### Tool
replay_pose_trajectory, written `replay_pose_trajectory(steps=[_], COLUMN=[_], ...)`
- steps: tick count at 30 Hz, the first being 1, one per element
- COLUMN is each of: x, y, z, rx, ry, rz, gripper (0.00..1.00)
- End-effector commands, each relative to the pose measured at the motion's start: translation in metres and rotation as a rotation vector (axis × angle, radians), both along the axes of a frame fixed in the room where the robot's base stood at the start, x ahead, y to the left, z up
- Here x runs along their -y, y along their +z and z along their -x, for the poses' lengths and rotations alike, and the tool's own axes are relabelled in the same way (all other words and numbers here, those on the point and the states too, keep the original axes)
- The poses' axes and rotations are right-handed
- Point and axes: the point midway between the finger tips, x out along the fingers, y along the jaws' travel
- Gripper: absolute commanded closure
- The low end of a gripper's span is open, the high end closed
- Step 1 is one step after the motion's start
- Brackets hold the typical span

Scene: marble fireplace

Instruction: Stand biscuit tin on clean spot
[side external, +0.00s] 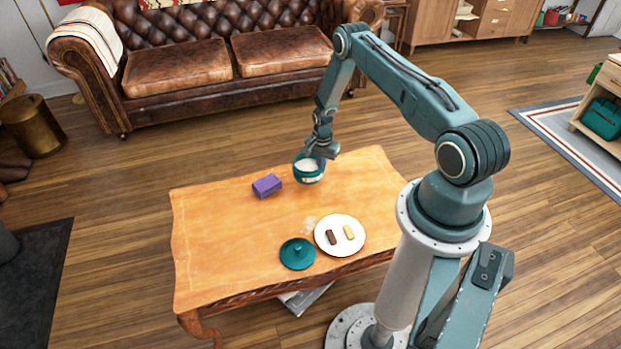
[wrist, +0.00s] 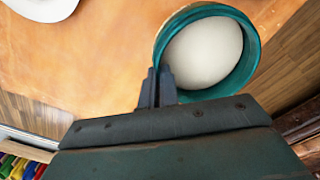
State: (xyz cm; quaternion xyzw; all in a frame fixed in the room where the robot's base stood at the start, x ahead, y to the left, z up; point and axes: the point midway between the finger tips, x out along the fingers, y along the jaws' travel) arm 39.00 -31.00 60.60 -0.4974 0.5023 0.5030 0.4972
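The biscuit tin (side external: 309,169) is a round teal pot, open on top, with a pale inside, near the table's far edge. It also shows in the wrist view (wrist: 249,62). My gripper (side external: 322,156) is at its rim. In the wrist view my gripper's fingers (wrist: 158,82) are close together with the tin's wall between them, so it looks shut on the rim. I cannot tell whether the tin rests on the table or is slightly raised. A faint whitish patch (side external: 310,224) lies on the wooden table (side external: 215,225) beside the plate.
A purple block (side external: 267,185) lies left of the tin. A teal lid (side external: 297,254) and a white plate (side external: 340,248) with a dark and a pale biscuit are near the front edge. The table's left part and right part are bare. A leather sofa (side external: 190,62) stands behind.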

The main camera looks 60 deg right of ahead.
Motion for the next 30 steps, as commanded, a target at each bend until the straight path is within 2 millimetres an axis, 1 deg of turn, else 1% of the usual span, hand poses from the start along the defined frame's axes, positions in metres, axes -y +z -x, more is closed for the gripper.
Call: replay_pose_trajectory(steps=[1, 4, 14, 24, 30], x=[0.000, 0.001, 0.000, 0.000, 0.001], y=[-0.005, -0.010, -0.016, -0.046, -0.050], z=[-0.001, -0.001, -0.001, -0.001, -0.001], rx=[0.002, 0.002, 0.002, 0.002, 0.002], ry=[0.000, 0.000, 0.000, 0.000, 0.000], rz=[0.001, 0.002, 0.001, 0.001, 0.002], gripper=[1.00, 1.00, 1.00, 1.00, 1.00])
